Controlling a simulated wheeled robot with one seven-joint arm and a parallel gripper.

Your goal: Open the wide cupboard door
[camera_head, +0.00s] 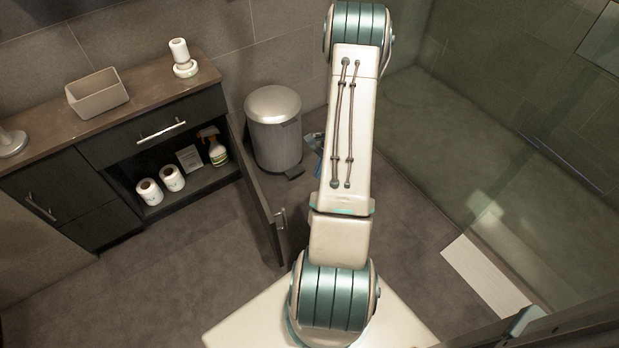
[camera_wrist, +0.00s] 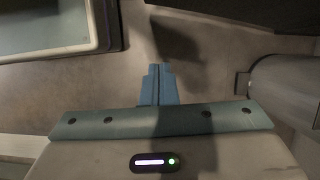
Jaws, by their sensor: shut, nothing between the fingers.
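The wide cupboard door (camera_head: 258,195) stands swung far out from the dark vanity cabinet, its handle (camera_head: 281,218) near the free end. The open compartment (camera_head: 215,178) shows two white rolls, a spray bottle and a small pale box or card. My gripper (camera_wrist: 158,85) is shut and empty in the wrist view, above the floor. In the head view my arm hides most of it; a blue part (camera_head: 316,143) shows beside the arm, to the right of the door and apart from it.
A grey pedal bin (camera_head: 274,130) stands behind the door; a grey cylinder, likely this bin, shows in the wrist view (camera_wrist: 285,88). The countertop (camera_head: 145,90) holds a beige box. A glass shower panel (camera_head: 520,150) is at right. Floor in front of the cabinet is clear.

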